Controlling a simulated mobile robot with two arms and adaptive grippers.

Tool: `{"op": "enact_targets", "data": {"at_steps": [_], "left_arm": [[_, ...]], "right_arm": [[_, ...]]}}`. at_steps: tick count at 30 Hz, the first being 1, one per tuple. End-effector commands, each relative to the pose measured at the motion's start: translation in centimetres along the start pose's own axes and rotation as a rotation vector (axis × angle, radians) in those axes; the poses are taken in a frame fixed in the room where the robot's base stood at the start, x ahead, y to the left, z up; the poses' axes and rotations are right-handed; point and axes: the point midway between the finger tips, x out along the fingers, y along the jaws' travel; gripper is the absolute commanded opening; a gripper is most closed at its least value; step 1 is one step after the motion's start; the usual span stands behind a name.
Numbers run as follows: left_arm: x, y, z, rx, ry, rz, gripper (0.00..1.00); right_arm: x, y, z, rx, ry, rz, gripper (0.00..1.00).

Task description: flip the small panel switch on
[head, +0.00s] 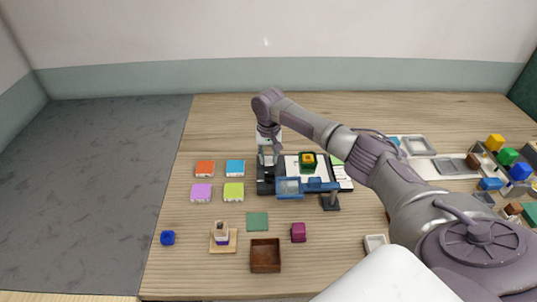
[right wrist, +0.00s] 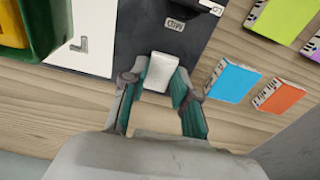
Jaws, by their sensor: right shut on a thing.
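A dark panel (head: 266,187) stands near the middle of the table. A white switch handle (right wrist: 160,72) sits at the panel's edge. My right gripper (head: 268,156) reaches down at the panel's far end. In the right wrist view its teal-padded fingers (right wrist: 157,88) are shut on the white handle, one finger on each side. The fingers partly hide the handle's sides and base. My left gripper is in neither view.
Orange (head: 205,168) and blue (head: 235,168) tiles lie left.

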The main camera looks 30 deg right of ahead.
Motion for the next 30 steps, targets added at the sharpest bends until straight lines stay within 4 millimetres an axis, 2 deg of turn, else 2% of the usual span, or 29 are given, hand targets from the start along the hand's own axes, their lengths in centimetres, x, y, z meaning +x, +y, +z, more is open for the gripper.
{"op": "enact_targets", "data": {"at_steps": [5, 6, 10, 11, 19, 22, 26, 30], "left_arm": [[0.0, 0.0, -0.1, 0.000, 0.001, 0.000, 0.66], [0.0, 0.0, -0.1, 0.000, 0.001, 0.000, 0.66], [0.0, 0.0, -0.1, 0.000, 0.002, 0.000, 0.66], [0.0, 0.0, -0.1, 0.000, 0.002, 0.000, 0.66], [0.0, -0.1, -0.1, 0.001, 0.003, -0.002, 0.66], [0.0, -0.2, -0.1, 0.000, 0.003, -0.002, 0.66], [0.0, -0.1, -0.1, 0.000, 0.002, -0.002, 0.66], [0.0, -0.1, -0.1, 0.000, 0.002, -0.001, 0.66]], "right_arm": [[-0.1, 0.0, -0.1, 0.001, 0.003, -0.001, 0.00], [-0.1, 0.0, -0.1, 0.001, 0.003, -0.001, 0.31], [-0.1, 0.0, -0.1, 0.001, 0.003, -0.001, 0.52], [-0.1, 0.0, -0.1, 0.001, 0.003, -0.001, 0.54], [-0.1, 0.0, 0.0, 0.000, 0.002, -0.001, 0.54], [-0.7, -0.1, -0.1, 0.000, 0.003, -0.002, 0.54], [-2.6, -0.1, -0.1, 0.000, 0.004, -0.003, 0.54], [-5.7, 0.0, -0.1, 0.000, 0.005, -0.004, 0.54]]}}
